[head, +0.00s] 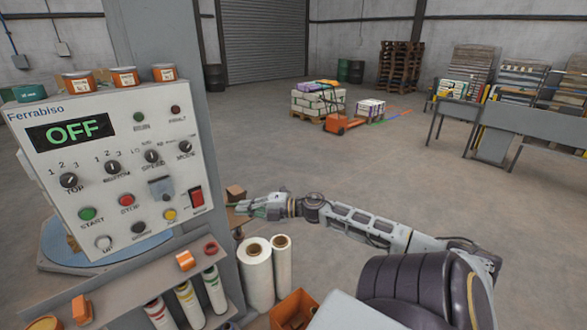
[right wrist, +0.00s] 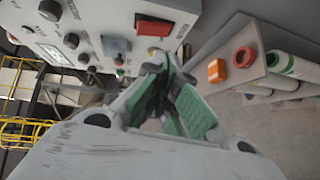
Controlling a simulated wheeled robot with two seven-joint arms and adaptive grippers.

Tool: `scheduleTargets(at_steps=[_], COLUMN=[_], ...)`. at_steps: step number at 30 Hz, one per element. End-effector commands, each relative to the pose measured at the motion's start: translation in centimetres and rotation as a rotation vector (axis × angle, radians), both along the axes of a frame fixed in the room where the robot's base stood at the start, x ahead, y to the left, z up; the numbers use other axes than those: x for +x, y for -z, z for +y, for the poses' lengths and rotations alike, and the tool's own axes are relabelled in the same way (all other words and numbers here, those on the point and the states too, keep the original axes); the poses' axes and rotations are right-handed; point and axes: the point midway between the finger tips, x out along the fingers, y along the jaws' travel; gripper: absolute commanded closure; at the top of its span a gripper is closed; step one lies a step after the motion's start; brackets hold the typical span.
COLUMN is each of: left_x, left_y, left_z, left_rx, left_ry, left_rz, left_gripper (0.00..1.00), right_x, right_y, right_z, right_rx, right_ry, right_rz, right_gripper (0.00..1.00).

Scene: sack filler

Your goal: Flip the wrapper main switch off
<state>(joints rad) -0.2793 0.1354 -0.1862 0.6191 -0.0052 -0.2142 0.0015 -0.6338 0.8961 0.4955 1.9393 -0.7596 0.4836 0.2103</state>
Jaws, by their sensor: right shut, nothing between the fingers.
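The wrapper control panel (head: 120,160) stands at the left in the head view, and its display (head: 71,132) reads OFF in green. The main switch (head: 196,198) is a red rocker at the panel's lower right; it also shows in the right wrist view (right wrist: 154,25). My right gripper (head: 240,209) is just right of the panel, near the switch's height. In the right wrist view its green-padded fingers (right wrist: 165,65) are shut and empty, apart from the switch in the picture. My left gripper is out of view.
Round START (head: 87,214) and STOP (head: 126,201) buttons are farther left. A shelf (head: 130,274) with tape rolls and film rolls is below the panel. White rolls (head: 256,275) stand on the floor.

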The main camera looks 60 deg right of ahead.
Motion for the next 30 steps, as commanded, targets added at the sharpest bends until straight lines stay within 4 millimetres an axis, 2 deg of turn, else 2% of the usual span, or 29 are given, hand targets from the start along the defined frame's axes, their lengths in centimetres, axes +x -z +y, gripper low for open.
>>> scheduleTargets(at_steps=[5,12,30], left_x=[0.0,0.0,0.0], left_y=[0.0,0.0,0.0], left_z=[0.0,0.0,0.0], left_rx=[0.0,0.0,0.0], left_ry=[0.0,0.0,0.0], left_rz=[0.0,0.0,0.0], left_gripper=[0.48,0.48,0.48], right_x=[0.8,1.3,1.3], right_y=[-0.3,0.4,4.1], right_z=[-1.9,-5.0,-11.9], right_rx=[0.01,0.029,0.067], right_ry=[0.08,0.174,0.363], right_rz=[-0.02,-0.017,0.036], right_gripper=[1.0,1.0,1.0])
